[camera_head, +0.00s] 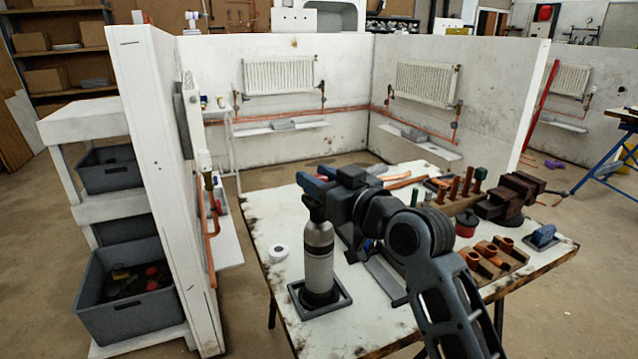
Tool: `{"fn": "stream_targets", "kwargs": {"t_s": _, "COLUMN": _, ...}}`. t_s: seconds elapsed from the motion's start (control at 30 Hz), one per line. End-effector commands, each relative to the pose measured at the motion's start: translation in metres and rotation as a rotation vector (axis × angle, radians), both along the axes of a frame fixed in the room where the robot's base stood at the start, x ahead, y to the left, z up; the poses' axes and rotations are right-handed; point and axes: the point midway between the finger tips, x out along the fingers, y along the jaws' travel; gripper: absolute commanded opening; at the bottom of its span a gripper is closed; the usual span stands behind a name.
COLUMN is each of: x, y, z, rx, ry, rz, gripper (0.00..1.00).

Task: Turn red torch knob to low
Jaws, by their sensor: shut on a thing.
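The torch stands upright on the workbench, with a pale grey cylinder (319,254) and a dark base in a square dark holder (341,303). Its narrow dark neck (315,210) rises to my gripper. My gripper (313,186) is at the torch's top, shut on the knob there. My arm reaches in from the lower right.
A white partition (157,170) stands left.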

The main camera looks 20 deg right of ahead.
Motion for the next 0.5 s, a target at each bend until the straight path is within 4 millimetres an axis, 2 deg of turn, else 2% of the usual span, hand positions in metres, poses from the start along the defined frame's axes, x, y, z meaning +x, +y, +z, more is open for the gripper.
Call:
{"fn": "stream_targets", "kwargs": {"t_s": 0.4, "x": 0.0, "y": 0.0001, "z": -0.0015, "rx": 0.0, "ry": 0.004, "rz": 0.005, "gripper": 0.08}}
{"fn": "stream_targets", "kwargs": {"t_s": 0.43, "x": 0.0, "y": 0.0001, "z": -0.0015, "rx": 0.0, "ry": 0.004, "rz": 0.005, "gripper": 0.39}}
{"fn": "stream_targets", "kwargs": {"t_s": 0.5, "x": 0.0, "y": 0.0001, "z": -0.0015, "rx": 0.0, "ry": 0.004, "rz": 0.005, "gripper": 0.46}}
